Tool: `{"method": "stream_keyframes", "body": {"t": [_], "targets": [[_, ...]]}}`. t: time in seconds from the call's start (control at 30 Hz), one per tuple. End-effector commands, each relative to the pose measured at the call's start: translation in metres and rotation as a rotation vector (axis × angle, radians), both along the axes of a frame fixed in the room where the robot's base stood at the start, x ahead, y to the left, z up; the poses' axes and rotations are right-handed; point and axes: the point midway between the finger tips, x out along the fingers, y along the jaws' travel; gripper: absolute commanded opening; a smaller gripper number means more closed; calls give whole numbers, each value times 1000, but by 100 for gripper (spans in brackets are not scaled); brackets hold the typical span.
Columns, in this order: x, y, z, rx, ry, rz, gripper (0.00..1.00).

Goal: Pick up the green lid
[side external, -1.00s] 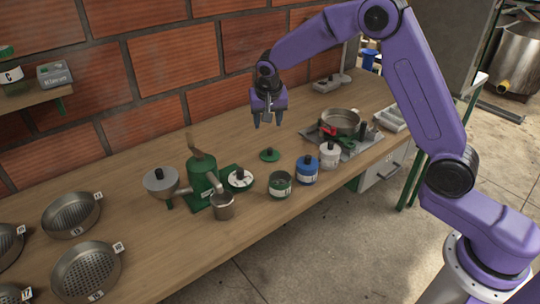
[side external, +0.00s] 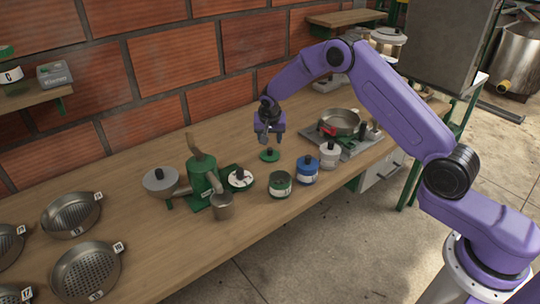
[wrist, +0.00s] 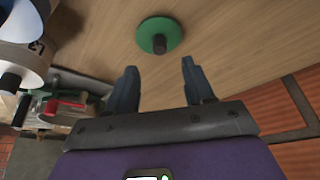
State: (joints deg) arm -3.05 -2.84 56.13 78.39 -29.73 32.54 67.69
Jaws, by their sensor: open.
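The green lid (side external: 269,154) is a round disc with a dark knob, lying on the wooden table. It also shows in the wrist view (wrist: 159,36), flat on the wood, beyond my fingertips. My gripper (side external: 268,143) is just above the lid in the side view, pointing down. Its two fingers are apart with nothing between them, as the wrist view (wrist: 158,68) shows. The lid is not between the fingers and does not touch them in the wrist view.
A green jar (side external: 280,185), a blue jar (side external: 307,170) and a white jar (side external: 330,155) stand in front of the lid. A pan (side external: 339,122) on a stove is to the right. A green pulper (side external: 202,180) stands left. Table behind the lid is clear.

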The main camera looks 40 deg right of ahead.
Motion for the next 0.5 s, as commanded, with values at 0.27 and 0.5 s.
{"method": "stream_keyframes", "body": {"t": [0.27,0.5], "targets": [[5,-4,-16,0,0,1,53],[13,-12,-44,-1,1,0,53]]}}
